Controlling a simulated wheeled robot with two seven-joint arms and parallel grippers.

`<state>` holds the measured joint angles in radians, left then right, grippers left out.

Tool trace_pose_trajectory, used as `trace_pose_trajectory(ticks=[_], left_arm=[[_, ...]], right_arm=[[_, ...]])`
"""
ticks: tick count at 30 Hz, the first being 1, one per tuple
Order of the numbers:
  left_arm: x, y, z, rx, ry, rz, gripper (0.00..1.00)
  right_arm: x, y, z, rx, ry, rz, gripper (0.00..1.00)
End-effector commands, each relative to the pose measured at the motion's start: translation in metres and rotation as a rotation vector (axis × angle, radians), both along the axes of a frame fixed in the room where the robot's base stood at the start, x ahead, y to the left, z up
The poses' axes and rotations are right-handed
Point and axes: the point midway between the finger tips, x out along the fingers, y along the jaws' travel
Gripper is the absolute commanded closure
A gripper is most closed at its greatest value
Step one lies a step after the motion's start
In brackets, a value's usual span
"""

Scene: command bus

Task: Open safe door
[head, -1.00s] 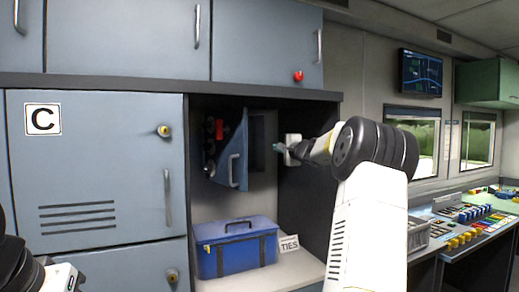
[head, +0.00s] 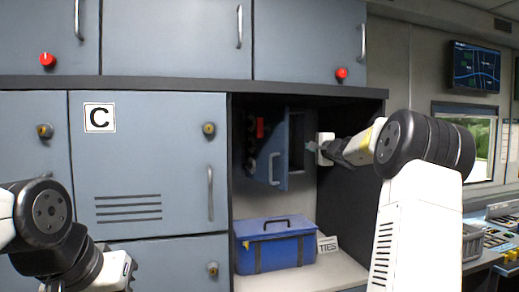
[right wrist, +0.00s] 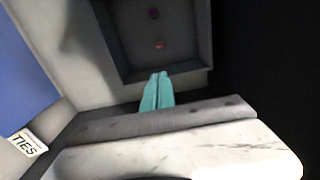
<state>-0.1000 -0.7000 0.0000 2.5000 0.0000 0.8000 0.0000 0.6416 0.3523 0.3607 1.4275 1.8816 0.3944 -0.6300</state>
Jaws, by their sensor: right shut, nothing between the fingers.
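The safe is a small grey-blue box in the alcove, with its door (head: 274,132) standing ajar, swung out from a dark opening (head: 297,155). A bar handle (head: 273,169) is on the door. My right gripper (head: 312,148) is just right of the opening, apart from the handle. In the right wrist view its teal fingertips (right wrist: 157,92) are together and empty, in front of a recessed grey box interior (right wrist: 155,45). My left gripper (head: 128,270) is low at the left, away from the safe; its fingers are not clear.
A blue case (head: 275,245) stands on the shelf under the safe, beside a TIES card (head: 327,245). The alcove's dark side wall (head: 345,210) is close to my right arm. Grey cabinets (head: 150,165) with handles and knobs fill the left. A control desk is at the right.

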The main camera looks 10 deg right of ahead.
Motion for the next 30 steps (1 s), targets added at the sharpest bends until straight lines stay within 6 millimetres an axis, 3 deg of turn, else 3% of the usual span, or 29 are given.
trace_pose_trajectory(ticks=[30], left_arm=[[0.000,0.000,0.000,0.000,0.000,0.000,1.00]], right_arm=[[-0.005,0.073,0.000,0.000,0.000,0.002,1.00]])
